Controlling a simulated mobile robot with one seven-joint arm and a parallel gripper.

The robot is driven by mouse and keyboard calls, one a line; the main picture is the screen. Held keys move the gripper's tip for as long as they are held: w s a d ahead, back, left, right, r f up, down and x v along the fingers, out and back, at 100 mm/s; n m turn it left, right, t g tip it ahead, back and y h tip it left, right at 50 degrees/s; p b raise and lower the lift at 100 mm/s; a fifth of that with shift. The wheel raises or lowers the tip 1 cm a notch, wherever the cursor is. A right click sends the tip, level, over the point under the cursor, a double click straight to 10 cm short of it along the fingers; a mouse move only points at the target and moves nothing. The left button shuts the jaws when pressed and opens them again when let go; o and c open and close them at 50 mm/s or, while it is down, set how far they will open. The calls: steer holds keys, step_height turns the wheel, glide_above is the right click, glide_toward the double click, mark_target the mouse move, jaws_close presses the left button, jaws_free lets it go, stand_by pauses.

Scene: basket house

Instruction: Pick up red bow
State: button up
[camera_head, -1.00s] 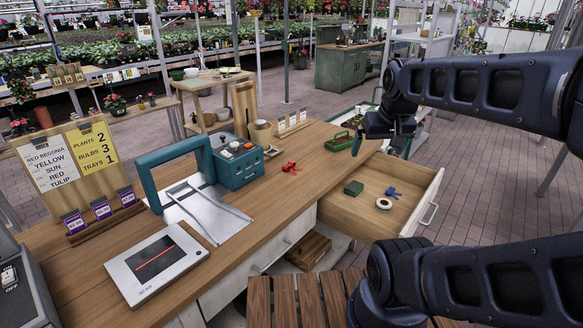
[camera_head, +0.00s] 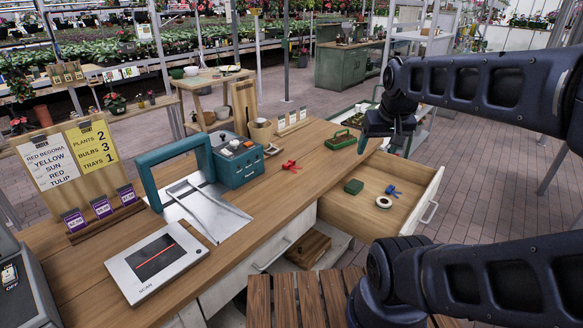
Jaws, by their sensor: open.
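The red bow (camera_head: 291,166) lies on the wooden counter, left of the open drawer and right of the teal box. It is uncovered and nothing touches it. My gripper (camera_head: 390,134) hangs in the air over the far right end of the counter, to the right of the bow and well apart from it. The gripper is open and appears empty.
An open drawer (camera_head: 355,210) holds a green block (camera_head: 353,187), a tape roll (camera_head: 384,202) and a blue bow (camera_head: 393,191). A green tray (camera_head: 341,140) sits on the counter. A teal box (camera_head: 238,162) stands left of the bow. Bare counter surrounds the bow.

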steer(key=c, duration=0.4)
steer(key=shift+w, duration=0.1)
steer(key=m+g+h, duration=0.2)
steer(key=m, duration=0.6)
glide_above(289, 162)
steer(key=s+a, duration=0.2)
steer(key=s, duration=0.1)
step_height(289, 162, down, 19)
steer(key=shift+x, duration=5.05)
